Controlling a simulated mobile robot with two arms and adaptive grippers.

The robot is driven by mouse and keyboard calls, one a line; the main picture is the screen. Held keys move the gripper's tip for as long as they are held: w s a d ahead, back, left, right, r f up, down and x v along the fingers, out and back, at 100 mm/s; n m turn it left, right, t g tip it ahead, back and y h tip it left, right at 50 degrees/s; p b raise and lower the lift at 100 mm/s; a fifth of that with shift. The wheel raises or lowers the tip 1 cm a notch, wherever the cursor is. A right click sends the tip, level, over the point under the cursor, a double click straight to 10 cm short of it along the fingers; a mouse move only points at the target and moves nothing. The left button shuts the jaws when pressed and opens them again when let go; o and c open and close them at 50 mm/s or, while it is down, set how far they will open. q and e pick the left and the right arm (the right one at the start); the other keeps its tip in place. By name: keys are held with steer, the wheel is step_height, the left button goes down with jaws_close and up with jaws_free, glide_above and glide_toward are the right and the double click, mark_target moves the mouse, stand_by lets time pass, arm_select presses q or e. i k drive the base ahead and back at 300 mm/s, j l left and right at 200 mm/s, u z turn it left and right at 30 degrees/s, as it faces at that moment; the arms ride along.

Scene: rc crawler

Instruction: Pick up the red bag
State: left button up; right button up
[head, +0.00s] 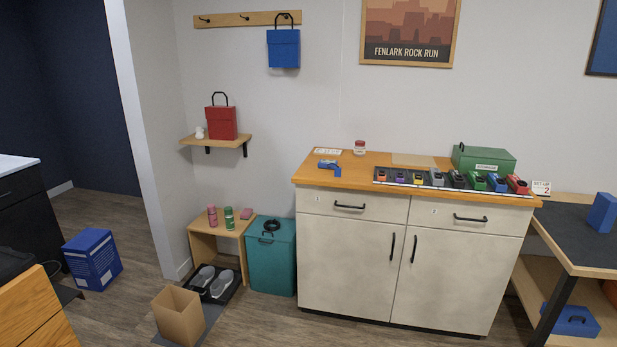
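The red bag (222,123) stands upright on a small wooden wall shelf (190,141) at the left of the back wall. Its black loop handle (220,98) points up. A small white object (200,132) sits just left of it on the shelf. Neither of my grippers shows in the head view.
A blue bag (283,48) hangs from the hook rail above. Below the shelf are a bench (202,234) with bottles, a teal bin (272,268), a shoe tray (226,297) and an open cardboard box (178,316). A cabinet (345,260) stands right. Floor shows at left.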

mark_target(222, 121)
steer(key=i, duration=1.2)
steer(key=i+j+z, duration=0.1)
steer(key=i, duration=1.15)
steer(key=i+j, duration=0.1)
steer(key=i, duration=1.1)
